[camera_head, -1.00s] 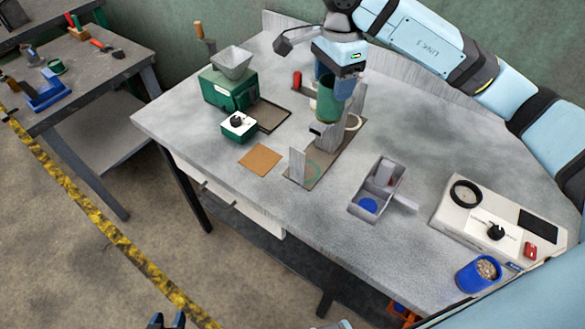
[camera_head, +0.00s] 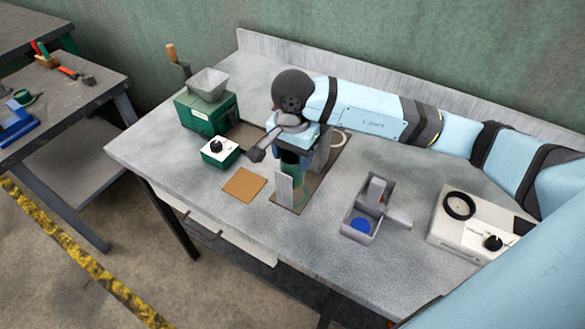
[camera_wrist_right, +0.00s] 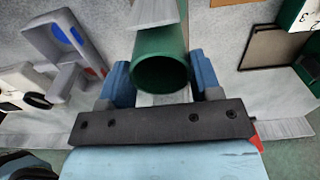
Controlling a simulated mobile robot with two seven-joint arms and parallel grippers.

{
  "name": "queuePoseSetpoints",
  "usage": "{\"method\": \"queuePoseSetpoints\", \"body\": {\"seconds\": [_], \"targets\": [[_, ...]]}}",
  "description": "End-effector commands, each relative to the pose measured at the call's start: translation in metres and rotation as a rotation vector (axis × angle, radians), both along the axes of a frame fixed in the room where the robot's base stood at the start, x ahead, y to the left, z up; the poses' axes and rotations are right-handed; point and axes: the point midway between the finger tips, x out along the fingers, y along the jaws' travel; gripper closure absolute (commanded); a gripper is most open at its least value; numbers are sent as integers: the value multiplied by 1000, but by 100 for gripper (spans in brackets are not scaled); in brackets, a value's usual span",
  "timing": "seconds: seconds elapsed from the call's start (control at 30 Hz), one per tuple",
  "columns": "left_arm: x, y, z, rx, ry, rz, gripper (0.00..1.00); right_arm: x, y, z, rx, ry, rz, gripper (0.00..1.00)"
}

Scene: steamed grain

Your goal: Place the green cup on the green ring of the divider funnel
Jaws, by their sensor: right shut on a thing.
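The green cup (camera_head: 297,190) is held by my right gripper (camera_head: 295,162), which is shut on it. The right wrist view shows the cup (camera_wrist_right: 160,50) between the two blue fingers, with its dark round opening facing the camera. The divider funnel has a brown base (camera_head: 318,181), an upright grey plate (camera_head: 284,188) and a pale ring (camera_head: 338,139). The cup is over the front part of the base, close behind the upright plate. The green ring is hidden by the cup and gripper, and I cannot tell whether they touch. My left gripper is out of view.
A green grinder (camera_head: 207,112) with a grey hopper and a small white-topped green box (camera_head: 221,151) stand left. A brown square mat (camera_head: 244,184) lies in front. A grey tray (camera_head: 352,236) with a blue disc and a white device (camera_head: 470,250) are right.

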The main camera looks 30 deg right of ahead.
Motion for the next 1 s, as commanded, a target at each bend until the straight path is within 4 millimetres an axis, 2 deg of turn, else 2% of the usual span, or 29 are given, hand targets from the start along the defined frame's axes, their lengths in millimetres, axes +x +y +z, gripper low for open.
{"method": "queuePoseSetpoints", "body": {"seconds": [0.27, 0.47, 0.87, 0.9, 0.97, 1.0], "targets": [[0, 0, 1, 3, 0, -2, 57, 0, 0, -23, 0, 1, 0, 77], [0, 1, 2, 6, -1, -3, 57, 0, 0, -51, 0, 2, 0, 77], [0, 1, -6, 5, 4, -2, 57, 0, 0, -59, 0, -1, 0, 77], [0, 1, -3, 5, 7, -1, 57, 0, 0, -57, 1, -1, 0, 33], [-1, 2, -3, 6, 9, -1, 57, 0, 0, -57, 1, -1, 0, 19], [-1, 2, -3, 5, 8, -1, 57, 0, 0, -57, 1, -1, 0, 16]]}}
